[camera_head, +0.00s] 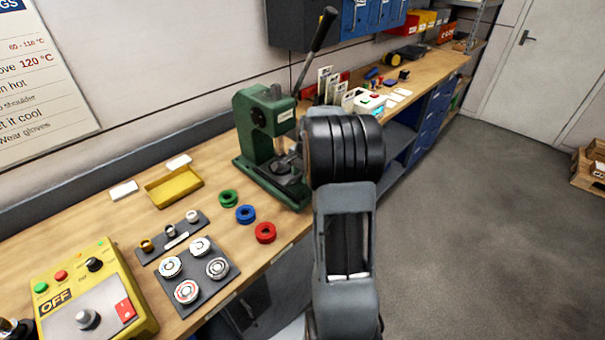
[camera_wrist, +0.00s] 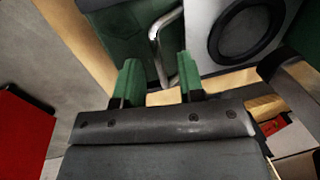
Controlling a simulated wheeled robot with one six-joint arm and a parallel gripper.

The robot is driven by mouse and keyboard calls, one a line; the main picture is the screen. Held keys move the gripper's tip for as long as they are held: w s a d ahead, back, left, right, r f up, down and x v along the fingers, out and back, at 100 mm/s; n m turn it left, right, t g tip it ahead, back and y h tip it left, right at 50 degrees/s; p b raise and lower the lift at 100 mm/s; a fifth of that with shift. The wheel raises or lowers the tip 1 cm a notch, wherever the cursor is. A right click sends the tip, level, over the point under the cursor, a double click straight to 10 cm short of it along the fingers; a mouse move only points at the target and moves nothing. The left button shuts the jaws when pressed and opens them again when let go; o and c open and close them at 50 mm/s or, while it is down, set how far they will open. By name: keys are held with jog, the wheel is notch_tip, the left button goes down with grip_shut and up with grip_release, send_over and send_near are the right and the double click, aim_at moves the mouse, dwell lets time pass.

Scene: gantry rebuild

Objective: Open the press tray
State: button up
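The green press (camera_head: 262,135) stands on the wooden bench, with a long dark lever rising at its upper right. In the wrist view a bent silver handle (camera_wrist: 160,50) stands against a green surface (camera_wrist: 125,38), which looks like the press tray; I cannot be sure. My gripper (camera_wrist: 160,78) has two green fingers apart, with the lower end of the handle between them, nearer the right finger. I cannot tell whether a finger touches it. In the head view my arm hides my gripper and the press's right side.
A yellow tray (camera_head: 174,187), green, blue and red rings, and a dark plate of round parts (camera_head: 197,272) lie left of the press. A yellow control box (camera_head: 93,298) reads OFF. Cards and a white device (camera_head: 370,103) stand behind my arm.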

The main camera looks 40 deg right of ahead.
jog(key=shift+f, duration=0.2)
jog(key=shift+c, duration=0.5)
grip_shut()
